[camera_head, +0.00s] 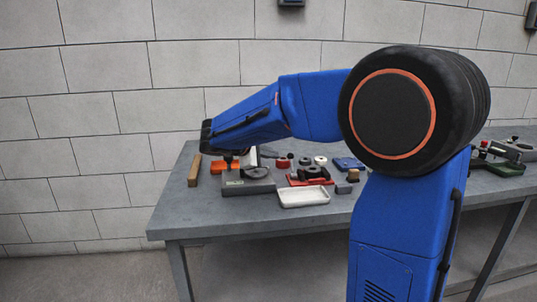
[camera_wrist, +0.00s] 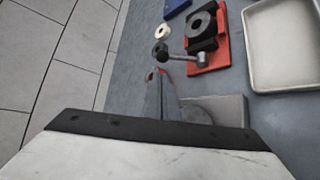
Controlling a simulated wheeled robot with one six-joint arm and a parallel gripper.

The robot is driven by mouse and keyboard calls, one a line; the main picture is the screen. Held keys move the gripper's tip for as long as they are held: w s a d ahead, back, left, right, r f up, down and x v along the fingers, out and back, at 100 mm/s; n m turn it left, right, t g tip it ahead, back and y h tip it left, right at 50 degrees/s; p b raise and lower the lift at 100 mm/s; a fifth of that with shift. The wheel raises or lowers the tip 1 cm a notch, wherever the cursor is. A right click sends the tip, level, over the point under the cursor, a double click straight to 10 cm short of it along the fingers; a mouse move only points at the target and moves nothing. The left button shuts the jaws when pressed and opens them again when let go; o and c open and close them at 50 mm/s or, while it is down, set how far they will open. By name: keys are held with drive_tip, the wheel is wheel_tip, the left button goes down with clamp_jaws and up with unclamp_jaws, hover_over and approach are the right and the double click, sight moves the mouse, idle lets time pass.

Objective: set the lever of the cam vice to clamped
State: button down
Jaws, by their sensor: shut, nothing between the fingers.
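My gripper (camera_wrist: 152,78) is shut and empty; in the wrist view its fingers are narrow and partly hidden behind its own body. In the head view it points down at the left part of the bench, over a grey block (camera_head: 248,187) with a small label and a round part on top. The grey block also shows in the wrist view (camera_wrist: 222,106), partly hidden. A dark holed block on a red base (camera_wrist: 202,28), with a silver ball-ended lever (camera_wrist: 203,59), stands beyond it. I cannot tell for sure which fixture is the cam vice, or its lever's setting.
A white tray (camera_head: 304,195) lies at the bench's front edge. An orange part (camera_head: 220,166) and a wooden bar (camera_head: 195,171) lie at the left. A blue part (camera_head: 348,164) and small rings lie behind. A green-based fixture (camera_head: 503,168) stands at far right.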

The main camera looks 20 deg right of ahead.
sight(292, 165)
drive_tip(key=shift+x, duration=2.9)
